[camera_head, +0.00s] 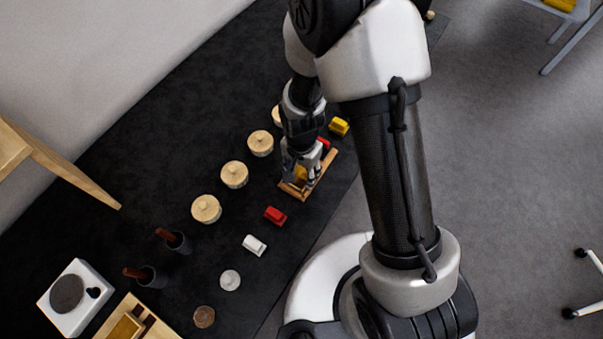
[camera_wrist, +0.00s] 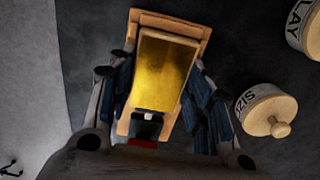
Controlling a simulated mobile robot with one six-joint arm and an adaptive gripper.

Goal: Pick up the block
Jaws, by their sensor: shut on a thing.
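The block (camera_wrist: 165,68) is gold-coloured and fills the middle of the wrist view, between the two blue-padded fingers of my gripper (camera_wrist: 161,84). My gripper is shut on it. In the head view the gripper (camera_head: 301,177) points down over a small wooden tray (camera_head: 327,165), and a bit of the gold block (camera_head: 300,174) shows between the fingers. The tray's pale wood (camera_wrist: 193,22) shows around and behind the block in the wrist view. I cannot tell whether the block still touches the tray.
Round lidded tins (camera_head: 234,175) stand in a row left of the gripper. A red toy car (camera_head: 275,216), a white one (camera_head: 255,245) and a yellow one (camera_head: 339,127) sit on the dark mat. Dark cups (camera_head: 152,277) and a white scale (camera_head: 76,298) are at lower left.

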